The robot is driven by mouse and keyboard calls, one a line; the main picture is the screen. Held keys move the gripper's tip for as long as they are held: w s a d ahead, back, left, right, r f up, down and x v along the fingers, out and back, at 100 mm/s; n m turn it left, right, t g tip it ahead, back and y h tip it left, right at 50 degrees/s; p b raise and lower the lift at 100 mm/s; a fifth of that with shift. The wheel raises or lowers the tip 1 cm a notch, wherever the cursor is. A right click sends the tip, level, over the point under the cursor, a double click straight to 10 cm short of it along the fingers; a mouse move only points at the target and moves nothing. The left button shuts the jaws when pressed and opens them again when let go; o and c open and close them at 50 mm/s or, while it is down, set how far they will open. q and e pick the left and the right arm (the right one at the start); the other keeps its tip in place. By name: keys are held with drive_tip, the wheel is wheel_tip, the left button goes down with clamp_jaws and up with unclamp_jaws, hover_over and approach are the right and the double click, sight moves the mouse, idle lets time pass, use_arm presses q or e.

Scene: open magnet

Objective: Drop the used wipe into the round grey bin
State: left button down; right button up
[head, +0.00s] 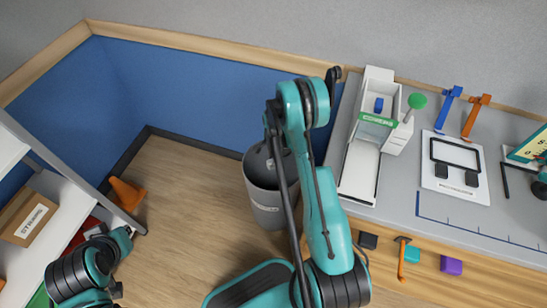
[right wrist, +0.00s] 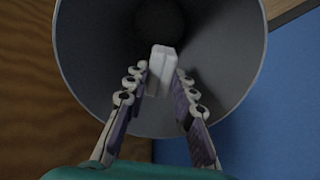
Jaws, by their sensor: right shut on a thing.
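The round grey bin (head: 262,198) stands on the wood floor in front of the blue wall panel, left of the workbench. My right arm partly covers it in the head view. In the right wrist view, the bin's round mouth (right wrist: 90,45) opens below my right gripper (right wrist: 161,82). The gripper is shut on a small white block-like piece, seemingly the used wipe (right wrist: 163,57), which shows between the fingertips over the bin's opening. The wipe is not clearly visible in the head view.
The workbench (head: 400,205) at the right carries a white box-like fixture (head: 362,172), blue and orange clamps and a black frame on a white sheet. An orange cone (head: 127,193) stands at left, beside a white shelf (head: 62,205) with a cardboard box (head: 27,218).

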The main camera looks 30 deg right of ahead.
drive_tip(key=o, duration=1.1)
wheel_tip(320, 180, up, 7)
drive_tip(key=p, duration=0.3)
drive_tip(key=shift+p, duration=0.35)
